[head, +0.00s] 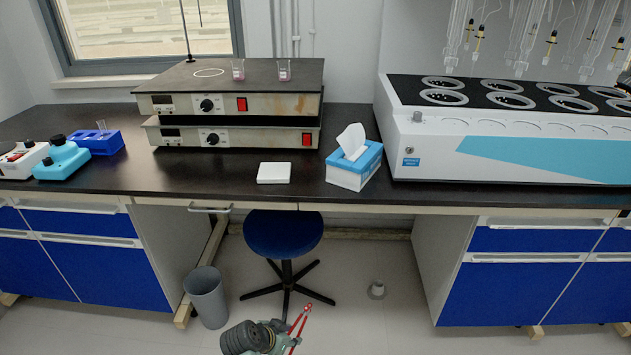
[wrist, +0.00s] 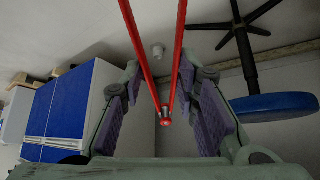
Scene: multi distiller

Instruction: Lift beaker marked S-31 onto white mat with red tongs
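My gripper (wrist: 160,78) is low in front of the bench, far from the beakers. Its fingers are closed around the red tongs (wrist: 132,22), whose two arms extend outward apart. The tongs (head: 299,324) also show in the head view.
A tissue box (head: 354,166) stands right of the mat. A large white multi-position heater (head: 500,150) with hanging glassware fills the right. A blue rack (head: 96,142) and small devices stand at left. A blue stool (head: 283,234) and grey bin (head: 206,298) stand below the bench.

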